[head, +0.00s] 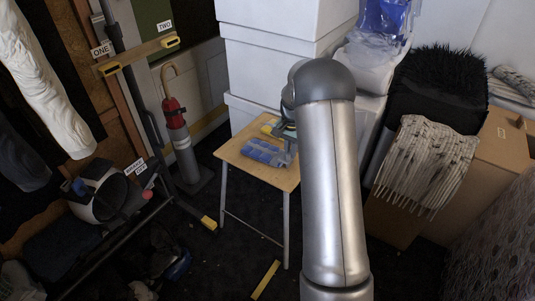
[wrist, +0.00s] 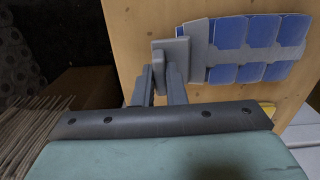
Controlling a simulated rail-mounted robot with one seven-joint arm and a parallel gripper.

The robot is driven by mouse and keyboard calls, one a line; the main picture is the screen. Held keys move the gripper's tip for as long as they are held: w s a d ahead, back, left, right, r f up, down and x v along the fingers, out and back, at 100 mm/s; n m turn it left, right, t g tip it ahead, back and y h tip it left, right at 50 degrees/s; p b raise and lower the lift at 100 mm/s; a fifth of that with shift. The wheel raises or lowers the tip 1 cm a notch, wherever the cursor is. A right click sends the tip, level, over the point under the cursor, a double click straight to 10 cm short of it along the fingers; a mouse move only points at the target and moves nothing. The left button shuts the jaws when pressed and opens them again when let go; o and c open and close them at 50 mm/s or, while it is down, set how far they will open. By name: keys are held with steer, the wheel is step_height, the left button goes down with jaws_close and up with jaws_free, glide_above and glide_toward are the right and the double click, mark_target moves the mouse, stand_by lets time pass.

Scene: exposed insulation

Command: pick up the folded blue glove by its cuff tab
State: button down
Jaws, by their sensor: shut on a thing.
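The folded blue glove (head: 262,154) lies on a small wooden table (head: 232,150) in the head view. In the wrist view the glove (wrist: 246,34) shows blue panels with grey borders at upper right. Its grey cuff tab (wrist: 171,48) faces my gripper. My gripper (wrist: 160,72) is shut on this tab, its two grey fingers close together. In the head view my gripper (head: 288,146) is at the glove's right end, partly hidden by my arm. The glove appears to rest on the tabletop; I cannot tell whether it is lifted.
A red-topped cylinder (head: 174,112) stands at left. A cardboard box (head: 490,160) and a fringed rug (head: 428,155) stand at right.

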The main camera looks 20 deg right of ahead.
steer(key=shift+r+p, duration=2.9)
steer(key=shift+r, duration=1.15)
